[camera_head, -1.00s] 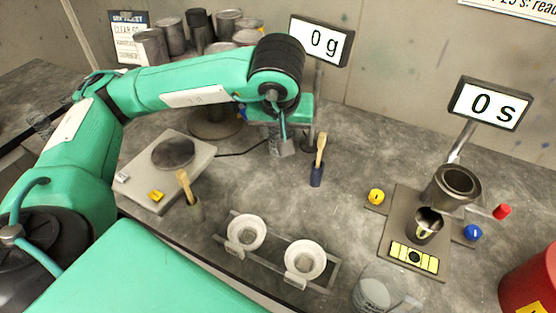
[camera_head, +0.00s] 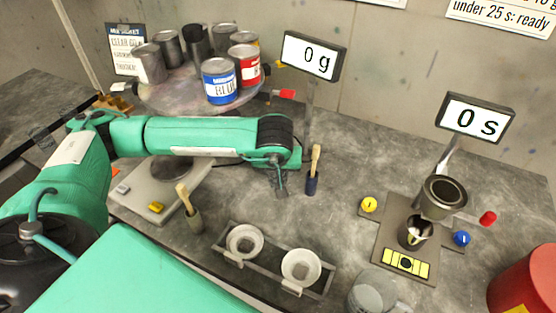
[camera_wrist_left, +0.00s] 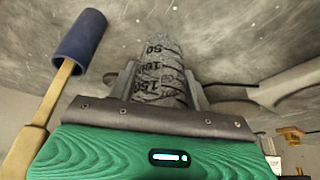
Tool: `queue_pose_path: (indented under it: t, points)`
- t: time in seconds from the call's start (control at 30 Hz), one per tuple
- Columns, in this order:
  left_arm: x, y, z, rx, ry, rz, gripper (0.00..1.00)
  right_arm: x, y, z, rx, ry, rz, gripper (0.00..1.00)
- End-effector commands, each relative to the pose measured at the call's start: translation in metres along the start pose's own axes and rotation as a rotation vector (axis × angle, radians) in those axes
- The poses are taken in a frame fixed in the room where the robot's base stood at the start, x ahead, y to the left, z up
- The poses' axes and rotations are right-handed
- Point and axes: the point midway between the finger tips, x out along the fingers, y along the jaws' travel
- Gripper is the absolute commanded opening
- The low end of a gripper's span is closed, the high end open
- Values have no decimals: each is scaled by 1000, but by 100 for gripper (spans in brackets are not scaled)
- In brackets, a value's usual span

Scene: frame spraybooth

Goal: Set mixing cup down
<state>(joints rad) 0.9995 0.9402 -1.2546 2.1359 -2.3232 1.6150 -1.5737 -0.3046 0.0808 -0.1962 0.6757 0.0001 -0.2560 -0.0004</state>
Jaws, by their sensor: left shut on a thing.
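The mixing cup (camera_wrist_left: 163,72), clear with printed 50, 100 and 150 marks, is between the fingers of my left gripper (camera_wrist_left: 163,88) in the wrist view. In the head view my left gripper (camera_head: 279,180) hangs over the bench right of the scale (camera_head: 144,190), and the cup is small and mostly hidden there. The gripper is shut on the cup. I cannot tell whether the cup touches the bench. My right gripper is not in view.
A brush in a blue holder (camera_head: 312,184) stands close right of the gripper. Another brush holder (camera_head: 194,220) and a rack with two white funnels (camera_head: 245,242) are nearer. A turntable (camera_head: 170,97) with several cans is behind; a timer station (camera_head: 385,245) is right.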

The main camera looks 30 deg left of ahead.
Motion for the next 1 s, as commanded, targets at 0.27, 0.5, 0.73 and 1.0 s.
queue_pose_path:
  t: [0.27,0.5,0.73,1.0]
  points:
    - [17,0,-28,0,-4,-1,28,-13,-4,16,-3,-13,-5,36]
    - [23,0,-25,-1,0,0,28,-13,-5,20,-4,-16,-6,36]
    - [27,0,-24,-1,0,0,28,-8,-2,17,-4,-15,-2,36]
    - [25,0,-24,-1,0,0,71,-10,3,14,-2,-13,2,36]
